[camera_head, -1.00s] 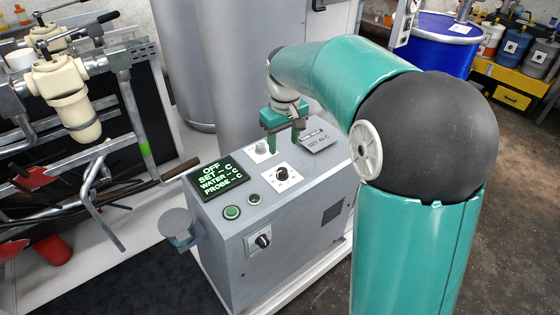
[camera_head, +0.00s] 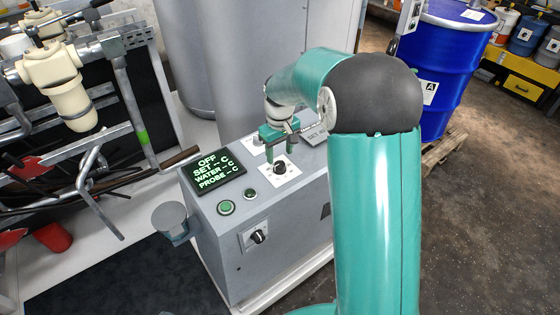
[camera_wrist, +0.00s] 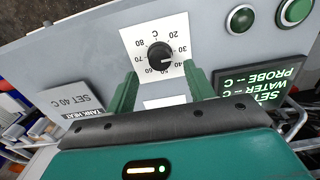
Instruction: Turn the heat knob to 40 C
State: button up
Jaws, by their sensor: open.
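The heat knob (camera_head: 279,169) is a black knob on a white dial plate on top of the grey control cabinet. In the wrist view the knob (camera_wrist: 160,56) sits amid numbers from 20 to 80; its pointer direction is too small to tell surely. My gripper (camera_head: 281,154) is open at the knob's far side. In the wrist view my gripper (camera_wrist: 160,70) has its fingers spread wide on either side of the dial, apart from the knob. The green display (camera_head: 213,170) reads OFF with dashes for set, water and probe. A plate (camera_wrist: 76,98) reads SET 40 C.
Two green buttons (camera_head: 226,207) lie beside the display. A second black knob (camera_head: 258,237) is on the cabinet's front. A grey cup-like holder (camera_head: 169,216) sticks out at left. Tall grey cylinders stand behind, and a blue drum (camera_head: 435,75) stands at back right.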

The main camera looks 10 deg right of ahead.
aim_at(280, 164)
notch_tip(280, 164, down, 5)
jog(key=shift+r, duration=0.1)
jog(key=c, duration=1)
jog(key=shift+o, duration=0.2)
jog(key=shift+m, duration=0.3)
jog(key=m, duration=0.4)
jog(key=shift+m, duration=2.1)
